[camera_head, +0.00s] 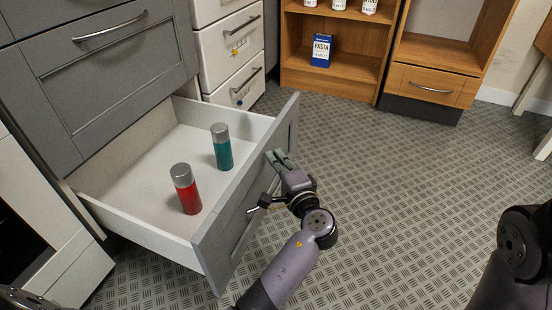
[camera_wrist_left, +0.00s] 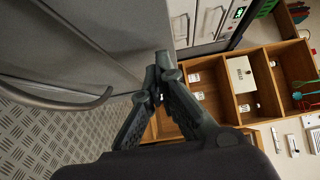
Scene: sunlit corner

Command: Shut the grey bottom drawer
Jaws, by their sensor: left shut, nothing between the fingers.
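The grey bottom drawer (camera_head: 222,242) stands pulled out from the grey cabinet in the head view. It holds a red bottle (camera_head: 188,194) and a teal bottle (camera_head: 222,153), both upright with grey caps. My left gripper (camera_head: 276,158) is shut and empty, at the outer face of the drawer front near its far upper end. I cannot tell whether the fingertips touch it. In the left wrist view the closed fingertips (camera_wrist_left: 163,72) are beside the grey front, and the bar handle (camera_wrist_left: 60,103) shows at left. My right gripper is out of view.
A closed grey drawer (camera_head: 110,75) is above the open one. White drawers (camera_head: 232,48) stand behind it. A wooden shelf (camera_head: 335,85) with a blue pasta box (camera_head: 321,50) and another wooden unit (camera_head: 432,86) are at the back. The patterned floor (camera_head: 400,190) is clear at right.

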